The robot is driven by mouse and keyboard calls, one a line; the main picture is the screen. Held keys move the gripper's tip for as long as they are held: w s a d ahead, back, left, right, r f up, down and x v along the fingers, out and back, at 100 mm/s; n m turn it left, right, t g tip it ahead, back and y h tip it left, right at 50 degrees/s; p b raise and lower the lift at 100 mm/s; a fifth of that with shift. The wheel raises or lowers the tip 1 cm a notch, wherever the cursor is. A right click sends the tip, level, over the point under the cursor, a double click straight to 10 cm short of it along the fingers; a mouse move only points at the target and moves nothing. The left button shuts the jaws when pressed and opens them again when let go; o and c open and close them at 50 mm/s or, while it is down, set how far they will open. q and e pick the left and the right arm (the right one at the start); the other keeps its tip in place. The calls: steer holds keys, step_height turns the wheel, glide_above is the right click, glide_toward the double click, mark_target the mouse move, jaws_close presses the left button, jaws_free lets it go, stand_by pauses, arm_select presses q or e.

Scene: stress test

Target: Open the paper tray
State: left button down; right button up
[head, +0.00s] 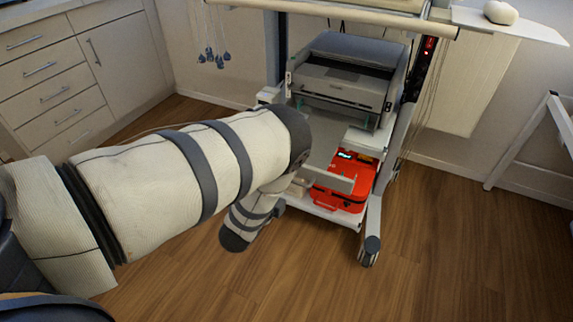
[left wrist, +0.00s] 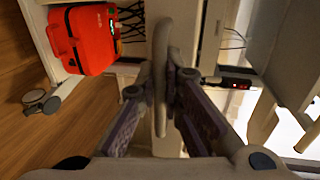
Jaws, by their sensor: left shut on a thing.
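The paper tray (head: 325,149) is a flat grey drawer under the printer (head: 345,83) on the cart, and it stands out toward me with its front panel (head: 338,183) clear of the cart's body. In the left wrist view a curved grey handle (left wrist: 161,75) stands out from a pale panel (left wrist: 190,32). My left gripper (left wrist: 163,88) has its fingers on both sides of this handle and is shut on it. In the head view my left arm hides the gripper, the handle and the tray's left part. My right gripper is in neither view.
A red case (head: 342,190) sits on the cart's lower shelf, below the tray; it also shows in the left wrist view (left wrist: 84,38). A cart caster (head: 370,250) stands on the floor. White drawers (head: 60,85) are at the left.

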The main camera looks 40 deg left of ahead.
arm_select(q)
steer(key=shift+s+d, duration=0.1)
steer(key=shift+s, duration=0.05)
steer(key=c, duration=2)
jaws_free()
steer(key=v, duration=1.2)
